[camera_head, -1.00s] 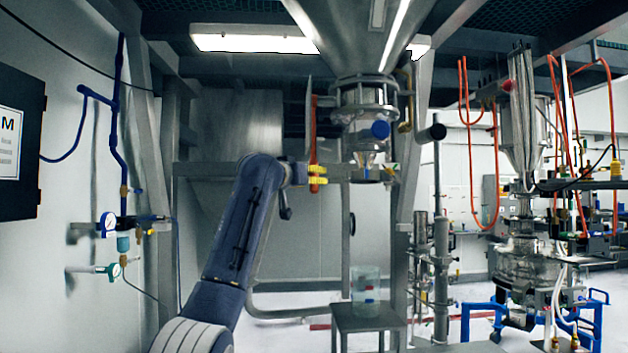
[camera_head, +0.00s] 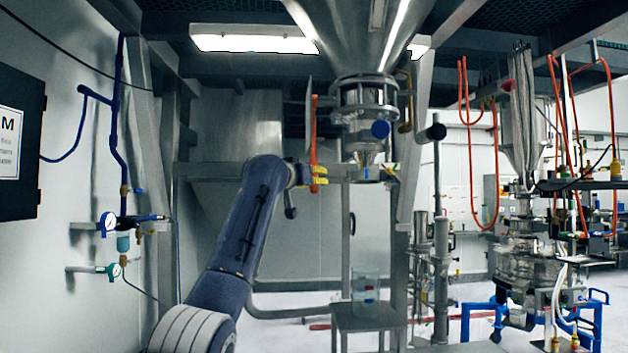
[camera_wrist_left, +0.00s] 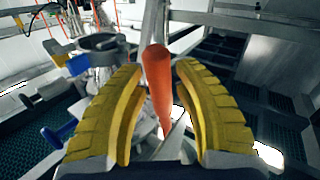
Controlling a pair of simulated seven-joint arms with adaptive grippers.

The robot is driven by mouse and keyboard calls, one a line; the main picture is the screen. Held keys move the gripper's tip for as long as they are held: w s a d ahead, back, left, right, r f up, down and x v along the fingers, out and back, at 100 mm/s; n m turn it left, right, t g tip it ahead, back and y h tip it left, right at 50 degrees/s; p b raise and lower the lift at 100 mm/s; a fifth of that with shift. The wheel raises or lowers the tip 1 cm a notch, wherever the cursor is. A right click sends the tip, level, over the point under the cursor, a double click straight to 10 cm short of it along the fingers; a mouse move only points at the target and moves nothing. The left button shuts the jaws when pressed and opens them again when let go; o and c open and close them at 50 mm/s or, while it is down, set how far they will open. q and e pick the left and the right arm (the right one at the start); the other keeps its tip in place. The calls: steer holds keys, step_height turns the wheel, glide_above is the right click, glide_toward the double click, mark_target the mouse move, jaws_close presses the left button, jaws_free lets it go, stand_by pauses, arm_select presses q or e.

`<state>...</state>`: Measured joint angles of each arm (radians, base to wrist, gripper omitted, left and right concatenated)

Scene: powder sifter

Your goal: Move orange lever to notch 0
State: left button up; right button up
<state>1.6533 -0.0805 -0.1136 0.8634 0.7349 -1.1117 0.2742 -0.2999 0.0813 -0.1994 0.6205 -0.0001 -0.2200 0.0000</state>
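The orange lever (camera_head: 314,130) hangs upright beside the clear valve section under the large steel hopper in the head view. In the left wrist view the orange lever (camera_wrist_left: 158,85) stands between the two yellow fingers, with a gap on each side. My left gripper (camera_head: 320,175) is at the lever's lower end in the head view; in the wrist view the left gripper (camera_wrist_left: 160,110) is open around the lever. The notches cannot be made out. My right gripper is not in view.
A small table (camera_head: 367,318) holding a clear container (camera_head: 365,290) stands below. Frame posts flank the work area.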

arm_select(q)
jaws_close()
steer(key=shift+s, duration=0.1)
steer(key=s+d+r+n+g, duration=0.1)
steer(key=s+r+g, duration=0.1)
steer(key=s, duration=0.3)
steer(key=s+r+n+g+y, duration=0.1)
steer(key=s+r+g, duration=0.1)
steer(key=s, duration=0.3)
steer(key=shift+s+d+r+n+g, duration=0.3)
steer(key=shift+s+d+r, duration=0.1)
steer(key=shift+r, duration=0.3)
steer(key=shift+o, duration=1)
jaws_free()
steer(key=shift+o, duration=1)
steer(key=shift+w+f, duration=0.1)
steer(key=shift+w, duration=0.05)
